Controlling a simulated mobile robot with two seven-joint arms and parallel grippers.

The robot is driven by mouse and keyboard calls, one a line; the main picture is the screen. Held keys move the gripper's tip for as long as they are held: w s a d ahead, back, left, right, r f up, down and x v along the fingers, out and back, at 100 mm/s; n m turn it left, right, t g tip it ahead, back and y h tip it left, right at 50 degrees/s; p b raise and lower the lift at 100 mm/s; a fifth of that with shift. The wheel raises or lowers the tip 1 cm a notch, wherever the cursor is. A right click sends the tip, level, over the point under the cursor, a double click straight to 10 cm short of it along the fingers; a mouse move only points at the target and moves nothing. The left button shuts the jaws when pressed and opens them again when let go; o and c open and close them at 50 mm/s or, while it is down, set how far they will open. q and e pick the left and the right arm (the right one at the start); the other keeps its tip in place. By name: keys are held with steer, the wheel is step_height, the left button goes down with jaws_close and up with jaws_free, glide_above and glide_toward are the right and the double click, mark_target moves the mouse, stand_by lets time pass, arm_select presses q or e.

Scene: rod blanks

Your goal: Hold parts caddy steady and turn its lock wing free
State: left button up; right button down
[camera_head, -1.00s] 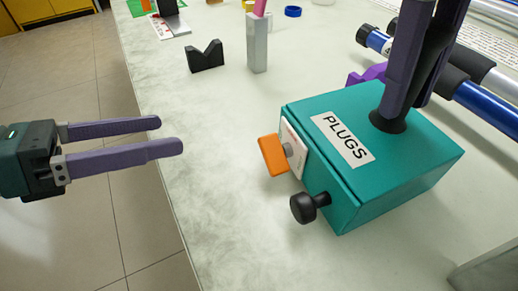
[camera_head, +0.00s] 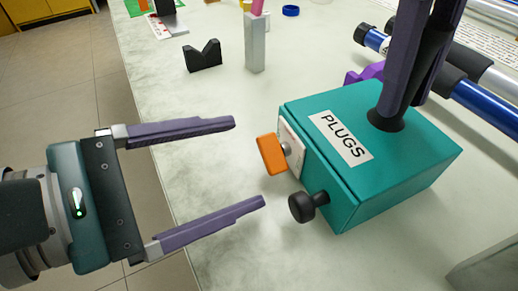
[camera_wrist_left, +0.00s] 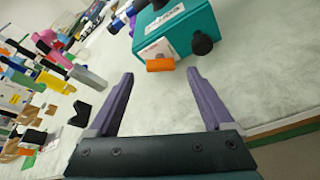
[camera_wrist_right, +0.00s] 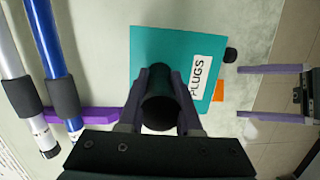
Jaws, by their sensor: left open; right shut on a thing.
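The parts caddy (camera_head: 410,165) is a teal box labelled PLUGS, standing on the table. Its orange lock wing (camera_head: 270,153) sits on a pale plate on the side facing my left gripper, with a black knob (camera_head: 303,207) beside it. My left gripper (camera_head: 250,162) is open and empty, just short of the wing, its fingers on either side of the wing's line. In the left wrist view the wing (camera_wrist_left: 160,65) lies beyond and between the fingertips. My right gripper (camera_wrist_right: 160,95) is shut on the black post on the caddy's top; the fingers partly hide the post.
Blue and silver rods with black sleeves (camera_head: 490,105) lie at the right beside a purple support (camera_head: 366,73). A black V-block (camera_head: 203,56) and a grey upright block (camera_head: 255,43) stand further back. The table's left edge runs beneath my left gripper.

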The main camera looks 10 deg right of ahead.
mark_target(263, 154)
arm_select(q)
steer(key=shift+x, duration=2.2)
steer(key=shift+c, duration=0.4)
jaws_close()
steer(key=shift+w+n+g, duration=0.2)
steer(key=shift+n+g, duration=1.3)
steer(key=shift+n, duration=0.5)
steer(key=shift+o, duration=0.4)
jaws_free()
